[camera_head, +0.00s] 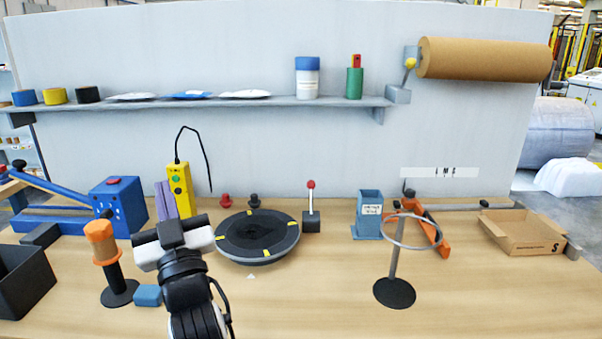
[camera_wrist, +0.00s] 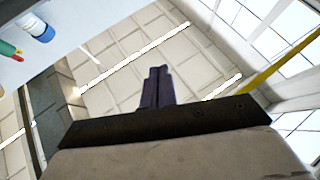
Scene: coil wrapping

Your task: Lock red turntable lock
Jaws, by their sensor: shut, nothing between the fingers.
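The dark round turntable (camera_head: 258,236) with yellow marks lies in the middle of the bench. A red knob (camera_head: 226,201) stands behind its left rim, beside a black knob (camera_head: 254,201). A lever with a red ball top (camera_head: 311,186) rises from a dark block behind the turntable's right rim. The picture does not settle which red part is the lock. My gripper (camera_head: 163,184) is left of the turntable, fingers pointing up, apart from both red parts. In the wrist view its purple fingers (camera_wrist: 158,72) are shut together and empty, with the ceiling beyond.
A yellow control box (camera_head: 180,188) stands close behind my gripper. An orange-topped stand (camera_head: 103,246) and a blue block (camera_head: 148,295) are near my wrist. A ring on a stand (camera_head: 395,272) is at right. The front middle of the bench is clear.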

